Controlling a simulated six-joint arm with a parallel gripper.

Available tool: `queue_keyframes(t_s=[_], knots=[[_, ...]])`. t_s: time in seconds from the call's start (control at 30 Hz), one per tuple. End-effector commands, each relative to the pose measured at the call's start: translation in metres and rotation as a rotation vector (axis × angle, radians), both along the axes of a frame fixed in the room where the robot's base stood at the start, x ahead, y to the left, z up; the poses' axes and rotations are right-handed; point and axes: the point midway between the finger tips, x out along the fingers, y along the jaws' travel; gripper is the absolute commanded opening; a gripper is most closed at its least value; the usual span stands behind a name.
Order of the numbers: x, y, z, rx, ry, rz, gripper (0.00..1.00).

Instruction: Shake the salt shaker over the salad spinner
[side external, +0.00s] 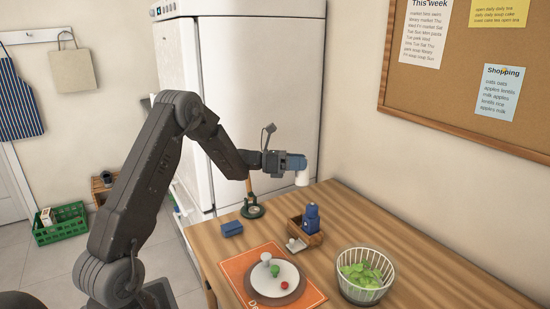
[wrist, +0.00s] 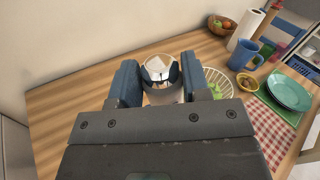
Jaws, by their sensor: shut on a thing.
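The salt shaker (side external: 303,179) is held in my gripper (side external: 297,163), high above the wooden counter. In the side view only its pale lower part shows below the jaws. In the wrist view the shaker (wrist: 161,71) sits between the two blue fingers of my gripper (wrist: 158,82), with a shiny rim and white contents. I cannot tell its exact tilt. The salad spinner (side external: 380,291), a white slatted basket with green leaves, stands on the counter, lower and to the right of my gripper. It is partly hidden behind the right finger in the wrist view (wrist: 223,78).
A wooden box (side external: 313,239) with a blue bottle (side external: 311,217), a blue block (side external: 232,229), and a plate (side external: 293,277) on an orange mat (side external: 237,268) lie below. The wrist view shows a blue mug (wrist: 243,54), paper roll (wrist: 246,24) and green plates (wrist: 290,92). The fridge (side external: 265,90) stands behind.

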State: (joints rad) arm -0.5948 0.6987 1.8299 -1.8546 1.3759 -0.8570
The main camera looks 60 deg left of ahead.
Motion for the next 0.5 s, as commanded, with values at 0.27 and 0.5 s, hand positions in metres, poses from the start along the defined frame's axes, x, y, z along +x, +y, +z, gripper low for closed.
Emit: queue_keyframes(t_s=[0.27,0.5], knots=[[0.032,-0.131,0.000,-0.124,0.108,-0.177,0.17],[0.035,-0.216,0.000,-0.196,0.191,-0.282,0.17]])
